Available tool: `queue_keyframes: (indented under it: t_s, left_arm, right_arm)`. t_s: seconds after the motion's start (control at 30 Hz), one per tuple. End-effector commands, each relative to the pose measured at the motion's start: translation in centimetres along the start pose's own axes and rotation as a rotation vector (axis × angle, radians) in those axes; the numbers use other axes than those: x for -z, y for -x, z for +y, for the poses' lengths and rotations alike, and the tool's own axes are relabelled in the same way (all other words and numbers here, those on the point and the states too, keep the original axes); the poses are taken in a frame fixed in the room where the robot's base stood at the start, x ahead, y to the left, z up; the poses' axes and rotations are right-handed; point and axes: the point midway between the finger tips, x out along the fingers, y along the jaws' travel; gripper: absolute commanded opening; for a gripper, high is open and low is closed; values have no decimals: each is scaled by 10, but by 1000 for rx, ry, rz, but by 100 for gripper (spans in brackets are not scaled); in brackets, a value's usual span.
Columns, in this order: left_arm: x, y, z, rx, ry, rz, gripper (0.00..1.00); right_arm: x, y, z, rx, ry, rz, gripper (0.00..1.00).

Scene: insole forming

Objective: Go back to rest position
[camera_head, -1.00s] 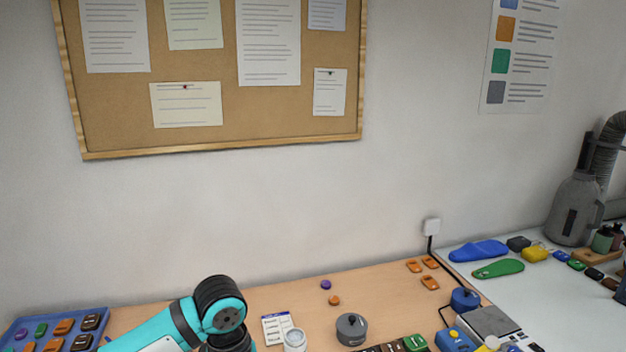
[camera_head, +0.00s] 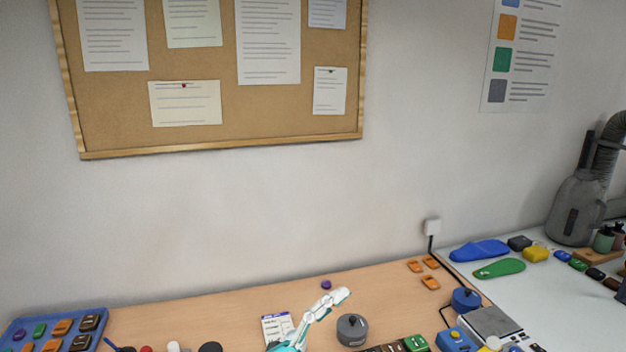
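A white and teal gripper (camera_head: 338,297) reaches up from the bottom edge, over the wooden table (camera_head: 230,310). I take it for my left gripper; its arm is cut off by the frame. Its fingers are seen nearly edge-on, so I cannot tell if they are open or shut, or whether they hold anything. It appears beside the grey round pot (camera_head: 352,329) and in front of part of the white note card (camera_head: 275,326). My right gripper is not in view.
A blue tray (camera_head: 103,312) with coloured pieces is at left. A purple knob (camera_head: 326,285) and orange pieces (camera_head: 431,283) lie toward the back. Blue (camera_head: 478,251) and green (camera_head: 499,268) insoles lie on the white table at right.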

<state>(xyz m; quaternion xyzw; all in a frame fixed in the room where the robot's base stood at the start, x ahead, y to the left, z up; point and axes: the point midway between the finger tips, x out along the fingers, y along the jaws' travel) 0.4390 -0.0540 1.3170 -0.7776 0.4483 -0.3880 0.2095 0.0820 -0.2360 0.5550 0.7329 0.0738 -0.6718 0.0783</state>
Motion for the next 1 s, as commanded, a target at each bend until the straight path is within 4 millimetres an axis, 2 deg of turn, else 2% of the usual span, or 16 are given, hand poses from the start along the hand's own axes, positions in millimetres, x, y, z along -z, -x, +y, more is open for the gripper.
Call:
queue_keyframes:
  t_s: [0.03,0.07,0.13,0.2,0.27,0.3,0.37,0.43,0.5,0.6,0.8,1.0]
  left_arm:
    - [-9,13,-24,164,46,-63,78]
    - [-16,24,-38,256,67,-109,78]
    - [-40,56,-64,453,124,-248,78]
    - [-68,97,-76,616,191,-420,78]
    - [-92,138,-75,723,254,-585,78]
    - [-106,164,-69,775,298,-697,78]
    - [-123,204,-53,827,365,-867,78]
    - [-136,248,-24,853,451,-1064,78]
    - [-141,288,9,845,538,-1249,78]
    - [-137,329,53,794,649,-1458,78]
    - [-111,379,122,646,824,-1733,78]
    - [-76,408,175,475,970,-1912,78]
  right_arm:
    - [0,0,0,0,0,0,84]
    - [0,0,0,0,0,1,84]
    - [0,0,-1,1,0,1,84]
    - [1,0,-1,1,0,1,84]
    - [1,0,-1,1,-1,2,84]
    - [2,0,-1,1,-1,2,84]
    - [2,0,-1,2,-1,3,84]
    - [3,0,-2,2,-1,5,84]
    - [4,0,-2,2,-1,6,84]
    - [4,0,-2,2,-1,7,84]
    - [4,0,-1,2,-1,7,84]
    - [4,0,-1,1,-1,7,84]
